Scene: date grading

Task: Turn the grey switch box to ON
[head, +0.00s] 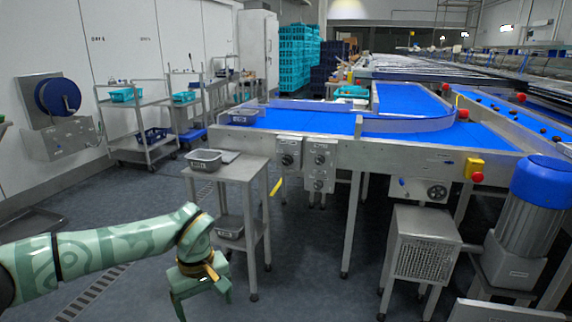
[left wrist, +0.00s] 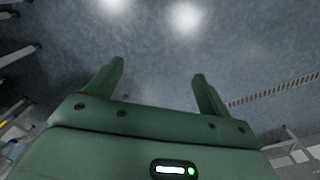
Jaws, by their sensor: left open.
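Grey switch boxes with dark round knobs are mounted on the front side of the conveyor in the head view. One is a single box (head: 289,152), and just right of it is a taller one with several knobs (head: 319,166). Their labels and knob settings are too small to read. My left gripper (head: 203,300) is low in the foreground, left of and well apart from the boxes, pointing down. In the left wrist view its two fingers (left wrist: 158,72) are spread and empty over the floor. My right gripper is not in view.
A steel stand (head: 225,173) with a grey tub (head: 204,160) stands between my left arm and the boxes. The blue-belted conveyor (head: 300,118) carries a yellow box with a red button (head: 475,168). A perforated steel cabinet (head: 424,240) stands right. Floor before the boxes is open.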

